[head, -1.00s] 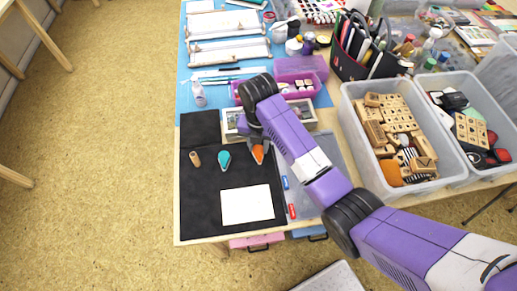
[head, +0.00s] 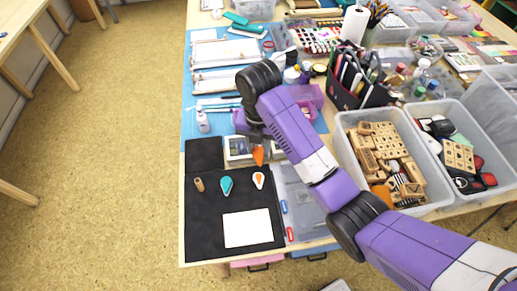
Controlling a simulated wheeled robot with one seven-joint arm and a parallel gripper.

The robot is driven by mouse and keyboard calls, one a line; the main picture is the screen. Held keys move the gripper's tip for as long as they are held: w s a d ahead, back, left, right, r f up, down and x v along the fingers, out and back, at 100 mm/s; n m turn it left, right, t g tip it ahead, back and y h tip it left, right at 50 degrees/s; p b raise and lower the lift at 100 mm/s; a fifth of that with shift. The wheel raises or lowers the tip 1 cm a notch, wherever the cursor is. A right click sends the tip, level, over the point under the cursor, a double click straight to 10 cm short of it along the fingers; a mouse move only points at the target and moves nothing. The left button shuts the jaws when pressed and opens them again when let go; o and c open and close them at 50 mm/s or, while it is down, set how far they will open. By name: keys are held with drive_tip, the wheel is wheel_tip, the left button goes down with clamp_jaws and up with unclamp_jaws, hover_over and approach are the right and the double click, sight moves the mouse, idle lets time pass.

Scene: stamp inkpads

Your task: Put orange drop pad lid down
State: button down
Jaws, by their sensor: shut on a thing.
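The orange drop pad lid (head: 258,156) hangs from my gripper (head: 257,141), which is shut on it. The lid is over the front edge of the clear box with pale contents, behind the pad base; its exact height is hard to tell. The open orange drop pad (head: 259,180) lies on the black mat (head: 205,225), its white rim and small orange drop-shaped center showing. My arm partly covers the gripper, so the fingertips are barely visible.
A teal drop pad (head: 226,185) and a small wooden cylinder (head: 199,184) stand left of the orange pad. White paper (head: 247,228) lies in front. A clear-lidded box (head: 237,148) sits behind. A bin of wooden stamps (head: 346,134) is right. The mat's left front is bare.

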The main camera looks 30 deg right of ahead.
sight(259, 150)
wheel_tip(259, 150, up, 3)
drive_tip(key=shift+f+p, duration=0.1)
drive_tip(key=shift+p, duration=0.55)
drive_tip(key=shift+w+r, duration=0.15)
drive_tip(key=shift+r, duration=1.05)
drive_tip(key=shift+s, duration=0.2)
drive_tip(key=shift+d, duration=0.1)
